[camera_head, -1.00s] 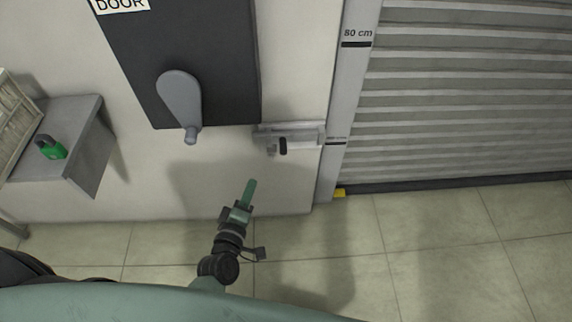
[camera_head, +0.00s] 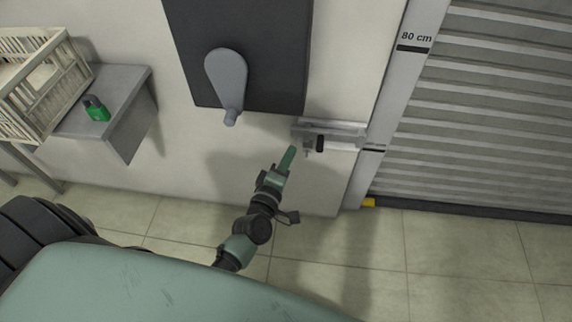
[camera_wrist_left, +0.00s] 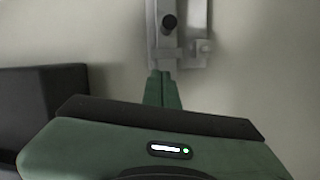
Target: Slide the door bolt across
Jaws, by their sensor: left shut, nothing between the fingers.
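The door bolt (camera_head: 342,143) is a pale metal bar in a grey housing (camera_head: 345,128) on the wall, between the dark crank panel and the roller door. A black knob (camera_head: 320,143) sticks out of it. My left gripper (camera_head: 291,152) is shut and empty, just below and left of the bolt in the head view. In the left wrist view the closed fingers (camera_wrist_left: 161,88) point at the bolt's end, with the black knob (camera_wrist_left: 169,22) beyond them. I cannot tell if the fingertips touch the housing. My right gripper is not in view.
A dark panel (camera_head: 270,60) with a grey crank handle (camera_head: 226,80) is above left of the bolt. The ribbed roller door (camera_head: 490,120) is at the right. A grey shelf (camera_head: 132,100) holds a green padlock (camera_head: 97,108) and a crate (camera_head: 62,75).

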